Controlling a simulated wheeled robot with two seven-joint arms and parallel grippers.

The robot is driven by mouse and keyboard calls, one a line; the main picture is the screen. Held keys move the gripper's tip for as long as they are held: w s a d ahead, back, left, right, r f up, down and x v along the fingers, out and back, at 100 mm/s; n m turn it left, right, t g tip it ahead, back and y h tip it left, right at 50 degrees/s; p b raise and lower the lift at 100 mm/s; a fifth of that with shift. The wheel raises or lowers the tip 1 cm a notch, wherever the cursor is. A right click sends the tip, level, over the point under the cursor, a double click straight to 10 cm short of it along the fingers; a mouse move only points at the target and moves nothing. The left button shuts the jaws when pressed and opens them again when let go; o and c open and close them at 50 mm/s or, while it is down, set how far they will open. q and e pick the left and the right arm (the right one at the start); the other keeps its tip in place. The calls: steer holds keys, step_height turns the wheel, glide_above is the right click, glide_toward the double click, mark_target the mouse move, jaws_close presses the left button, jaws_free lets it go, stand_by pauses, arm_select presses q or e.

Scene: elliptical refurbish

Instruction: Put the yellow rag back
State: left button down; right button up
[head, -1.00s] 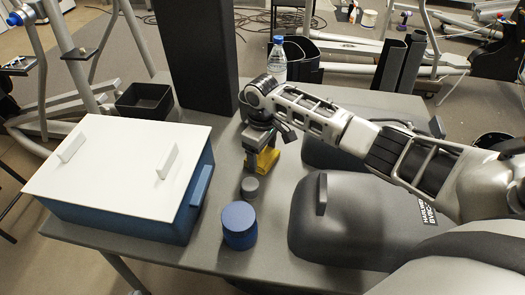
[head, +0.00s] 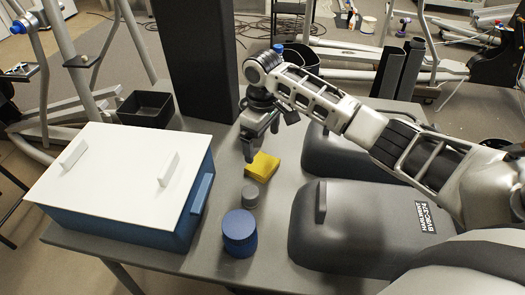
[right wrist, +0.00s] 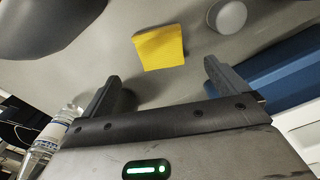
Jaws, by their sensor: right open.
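The yellow rag (head: 263,167) lies folded flat on the grey table, just behind a small grey cylinder. My right gripper (head: 252,150) is above and beside the rag, open and empty. In the right wrist view the rag (right wrist: 160,47) lies on the table ahead of the two spread fingers (right wrist: 160,75), apart from them. My left gripper is not in the head view.
A blue box with a white lid (head: 115,170) stands at the left of the table. A blue cylinder (head: 240,235) and the grey cylinder (head: 250,194) stand near the rag. Dark grey cases (head: 365,225) fill the right. A black bin (head: 146,108) and a bottle (right wrist: 45,140) are nearby.

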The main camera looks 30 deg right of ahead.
step_height(320, 180, up, 4)
steer(key=shift+r, duration=0.15)
stand_by(0.6)
